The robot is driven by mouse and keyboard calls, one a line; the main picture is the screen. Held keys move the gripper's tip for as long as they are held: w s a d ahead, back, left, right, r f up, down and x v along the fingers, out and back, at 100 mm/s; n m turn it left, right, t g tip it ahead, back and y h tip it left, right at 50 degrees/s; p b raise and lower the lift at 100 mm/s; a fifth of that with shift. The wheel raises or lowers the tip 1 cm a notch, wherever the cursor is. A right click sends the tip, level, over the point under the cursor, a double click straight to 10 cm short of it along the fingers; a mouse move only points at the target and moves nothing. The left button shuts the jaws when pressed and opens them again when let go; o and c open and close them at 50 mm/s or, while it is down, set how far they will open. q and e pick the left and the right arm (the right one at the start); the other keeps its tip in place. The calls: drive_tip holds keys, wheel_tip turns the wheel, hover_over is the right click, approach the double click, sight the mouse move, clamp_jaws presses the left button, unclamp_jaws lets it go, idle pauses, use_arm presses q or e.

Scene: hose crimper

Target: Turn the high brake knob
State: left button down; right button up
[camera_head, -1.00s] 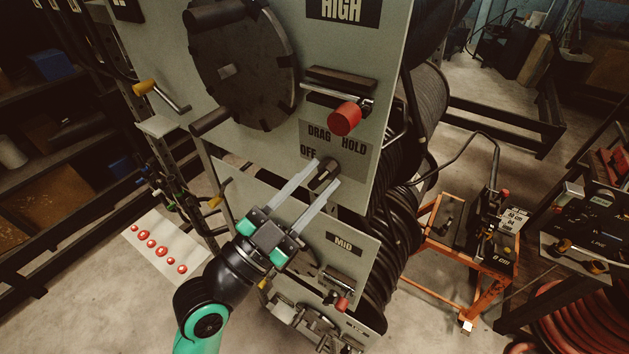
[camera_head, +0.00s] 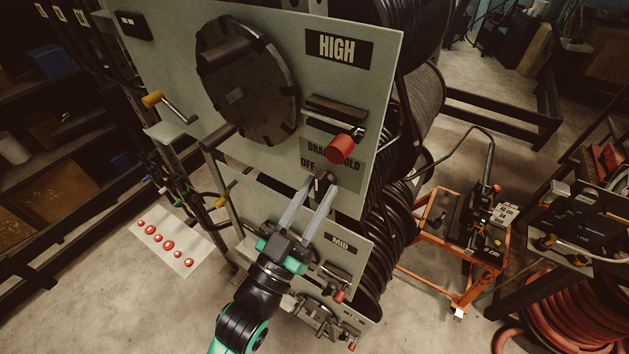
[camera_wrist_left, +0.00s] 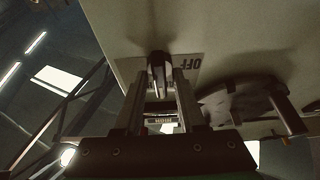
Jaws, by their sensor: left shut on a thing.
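The high brake knob (camera_head: 321,178) is a small dark knob on the grey panel marked HIGH, below the DRAG, HOLD and OFF lettering. My left gripper (camera_head: 320,186) reaches up to it from below and is shut on it, one finger on each side. In the left wrist view the dark knob (camera_wrist_left: 158,70) sits between the fingertips of the gripper (camera_wrist_left: 158,84), beside the OFF mark. The fingers partly hide the knob, so its exact pointing is hard to tell. My right gripper is not in view.
A red knob (camera_head: 340,149) juts out just above the brake knob. A large dark disc with handles (camera_head: 248,85) is on the panel to the upper left. The MID panel (camera_head: 345,258) lies below, close to my arm. Black hose reels (camera_head: 425,100) stand behind the panel.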

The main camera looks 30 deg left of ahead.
use_arm(q)
drive_tip(key=n+y+b, duration=0.1)
drive_tip(key=n+b, duration=0.2)
drive_tip(key=n+y+b, duration=0.2)
drive_tip(key=shift+d+f+n+b, duration=0.15)
drive_tip(key=shift+f+n+b, duration=0.05)
drive_tip(key=shift+n+b, duration=0.2)
drive_tip(key=shift+r+n+g+y+b, duration=0.2)
drive_tip(key=shift+n+g+y+b, duration=0.15)
drive_tip(key=shift+n+b, duration=0.65)
drive_tip(key=c, duration=0.8)
unclamp_jaws()
drive_tip(key=shift+s, duration=0.1)
drive_tip(key=b+v, duration=0.1)
drive_tip(key=v, duration=1)
drive_tip(key=shift+s+d+f, duration=0.1)
drive_tip(key=shift+s, duration=0.1)
